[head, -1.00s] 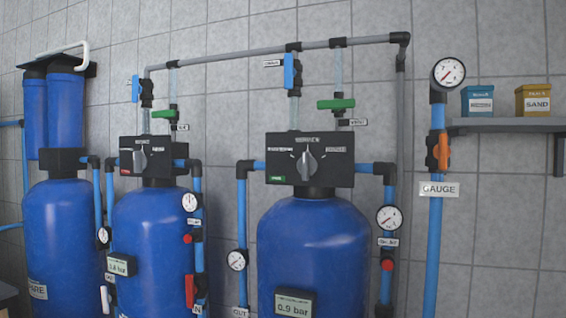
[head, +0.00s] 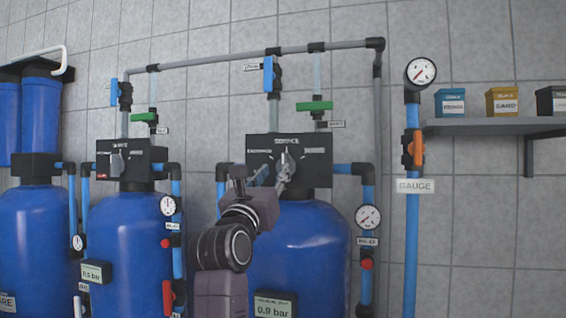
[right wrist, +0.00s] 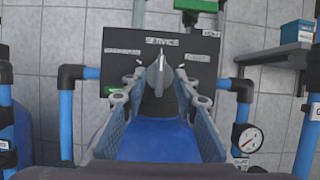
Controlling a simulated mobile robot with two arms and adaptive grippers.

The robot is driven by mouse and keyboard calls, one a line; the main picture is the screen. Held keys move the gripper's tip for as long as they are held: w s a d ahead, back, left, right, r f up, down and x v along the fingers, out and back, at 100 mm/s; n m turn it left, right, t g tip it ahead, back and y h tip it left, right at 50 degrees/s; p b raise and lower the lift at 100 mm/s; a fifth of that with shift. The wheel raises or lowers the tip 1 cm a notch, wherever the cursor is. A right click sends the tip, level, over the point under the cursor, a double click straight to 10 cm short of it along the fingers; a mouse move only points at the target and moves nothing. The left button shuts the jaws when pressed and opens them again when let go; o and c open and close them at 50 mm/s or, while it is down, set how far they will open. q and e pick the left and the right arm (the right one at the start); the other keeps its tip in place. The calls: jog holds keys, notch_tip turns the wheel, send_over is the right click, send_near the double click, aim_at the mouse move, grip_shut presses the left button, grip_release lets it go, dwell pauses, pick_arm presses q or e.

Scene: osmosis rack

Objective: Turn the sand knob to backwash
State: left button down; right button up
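A grey pointer knob (head: 289,158) sits on the black valve head (head: 318,170) of the right-hand blue tank. It also shows in the right wrist view (right wrist: 158,73), upright and pointing at the SERVICE label, with smaller labels to either side. My right gripper (head: 273,174) is in front of this valve head. In the right wrist view my right gripper (right wrist: 158,98) is open, a finger on each side of the knob's line; I cannot tell whether either touches. A second knob (head: 117,162) is on the neighbouring tank's valve head. I cannot read which knob is the sand one. My left gripper is out of view.
Blue pipes flank the valve head, with a gauge (head: 368,218) at right. A green-handled valve (head: 314,106) and a blue-handled valve (head: 268,74) are above. A shelf (head: 480,127) with small boxes is at far right.

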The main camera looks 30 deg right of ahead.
aim_at(283, 159)
jog(key=p+x, duration=0.1)
jog(key=x, duration=0.1)
jog(key=p+x, duration=0.1)
jog(key=x, duration=0.1)
jog(key=p+x, duration=0.1)
jog(key=x, duration=0.1)
jog(key=shift+d+r, duration=0.25)
jog(key=shift+r, duration=0.2)
jog(key=shift+w+d+r, duration=0.1)
jog(key=shift+w+d, duration=0.35)
grip_shut()
